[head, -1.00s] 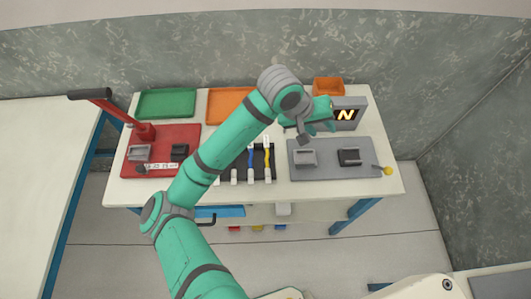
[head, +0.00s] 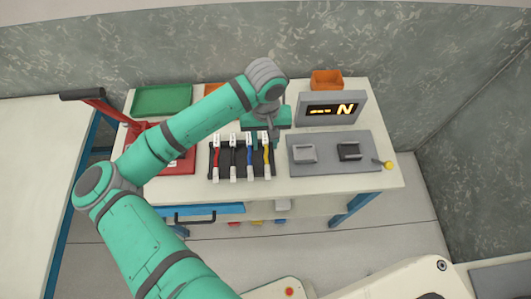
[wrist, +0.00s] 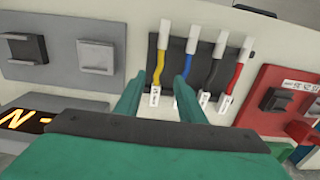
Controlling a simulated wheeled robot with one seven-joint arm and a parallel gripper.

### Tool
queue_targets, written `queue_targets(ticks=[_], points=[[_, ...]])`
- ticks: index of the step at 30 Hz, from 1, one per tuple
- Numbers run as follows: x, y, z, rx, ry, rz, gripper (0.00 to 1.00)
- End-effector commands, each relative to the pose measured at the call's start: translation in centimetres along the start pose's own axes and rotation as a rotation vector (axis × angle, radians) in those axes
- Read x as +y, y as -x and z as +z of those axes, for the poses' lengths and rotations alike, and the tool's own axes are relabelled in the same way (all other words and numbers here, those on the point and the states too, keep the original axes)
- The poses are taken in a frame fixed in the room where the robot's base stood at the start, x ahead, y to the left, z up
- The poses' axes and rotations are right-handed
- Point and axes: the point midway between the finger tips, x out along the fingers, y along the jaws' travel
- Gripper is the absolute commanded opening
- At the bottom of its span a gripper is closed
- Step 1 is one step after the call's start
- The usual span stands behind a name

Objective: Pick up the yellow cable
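The yellow cable (head: 267,156) lies at the right end of a row of cables on a black rack (head: 225,163), with white ends. In the wrist view the yellow cable (wrist: 159,66) shows at the left end of the row, between the directions of my two fingertips. My gripper (head: 268,141) is over the far end of the yellow cable. In the wrist view my gripper (wrist: 160,82) is open, its fingers apart and nothing held. The gap in height between fingers and cable cannot be told.
Blue (head: 250,156), black (head: 233,156) and red (head: 216,156) cables lie beside the yellow one. A grey plate (head: 330,168) with two blocks is right of the rack. A lit display (head: 331,109), an orange bin (head: 327,79) and a green tray (head: 162,99) stand behind.

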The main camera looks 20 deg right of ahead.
Motion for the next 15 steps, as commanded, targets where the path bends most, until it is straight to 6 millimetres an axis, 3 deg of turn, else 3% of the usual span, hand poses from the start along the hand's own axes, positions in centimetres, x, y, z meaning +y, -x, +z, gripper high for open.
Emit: queue_targets(ticks=[15], points=[[-0.1, -5.2, 0.1, 0.000, 0.005, 0.000, 0.36]])
